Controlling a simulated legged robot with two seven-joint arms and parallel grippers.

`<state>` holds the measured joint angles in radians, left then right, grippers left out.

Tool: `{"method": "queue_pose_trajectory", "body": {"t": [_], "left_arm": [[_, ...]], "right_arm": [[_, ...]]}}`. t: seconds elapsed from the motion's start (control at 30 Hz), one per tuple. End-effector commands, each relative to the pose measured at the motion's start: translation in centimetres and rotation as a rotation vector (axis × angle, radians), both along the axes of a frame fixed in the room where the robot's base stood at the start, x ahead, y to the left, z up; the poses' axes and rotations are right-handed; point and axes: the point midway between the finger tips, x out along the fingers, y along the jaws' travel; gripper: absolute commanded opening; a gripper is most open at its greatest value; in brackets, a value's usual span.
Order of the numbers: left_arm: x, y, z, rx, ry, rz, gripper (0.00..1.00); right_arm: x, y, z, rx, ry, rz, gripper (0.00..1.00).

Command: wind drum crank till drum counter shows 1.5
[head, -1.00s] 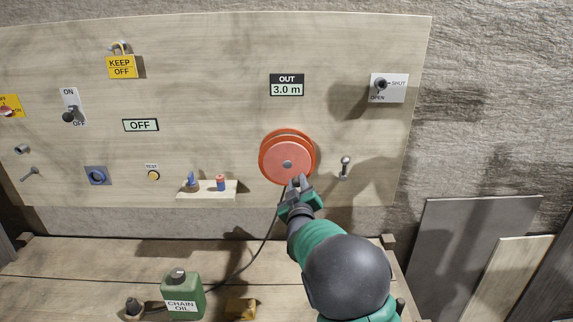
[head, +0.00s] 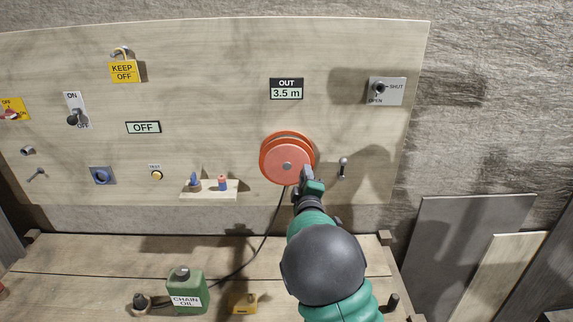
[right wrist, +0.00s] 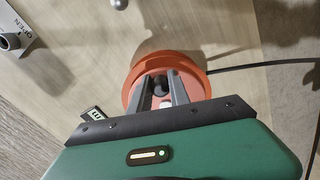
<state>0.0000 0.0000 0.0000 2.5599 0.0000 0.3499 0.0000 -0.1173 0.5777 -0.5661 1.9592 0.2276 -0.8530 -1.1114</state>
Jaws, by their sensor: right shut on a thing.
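The orange-red drum (head: 284,152) is mounted on the upright board, with a dark line running down from it. The counter (head: 286,89) above it reads OUT 3.5 m. My right gripper (head: 307,174) is at the drum's lower right edge. In the right wrist view the gripper (right wrist: 168,88) has its fingers over the drum face (right wrist: 197,85), shut on the crank's knob, which is mostly hidden between them. My left gripper is not in view.
A lever (head: 343,168) sticks out close to the right of the drum. A small shelf (head: 222,190) with plugs is to the left. A green chain oil can (head: 187,290) stands on the bench below. The SHUT/OPEN valve (head: 386,91) is at upper right.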

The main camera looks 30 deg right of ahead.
Motion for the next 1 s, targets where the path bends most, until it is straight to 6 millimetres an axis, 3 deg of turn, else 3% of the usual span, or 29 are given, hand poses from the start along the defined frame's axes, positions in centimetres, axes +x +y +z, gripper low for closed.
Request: {"method": "queue_pose_trajectory", "body": {"t": [0.23, 0.5, 0.87, 1.0], "left_arm": [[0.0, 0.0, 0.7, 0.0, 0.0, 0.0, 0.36], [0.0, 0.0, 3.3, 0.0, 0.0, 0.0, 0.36], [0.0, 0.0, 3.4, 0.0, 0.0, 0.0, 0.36], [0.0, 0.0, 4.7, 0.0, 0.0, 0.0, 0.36]], "right_arm": [[0.0, 0.0, 0.5, -0.038, 0.024, 0.0, 0.0], [-0.1, -0.1, 2.2, -0.295, 0.184, 0.002, 0.0], [-0.1, -0.2, 2.2, -0.356, 0.221, 0.001, 0.0], [0.0, 0.0, 3.2, -0.441, 0.272, 0.003, 0.0]]}}
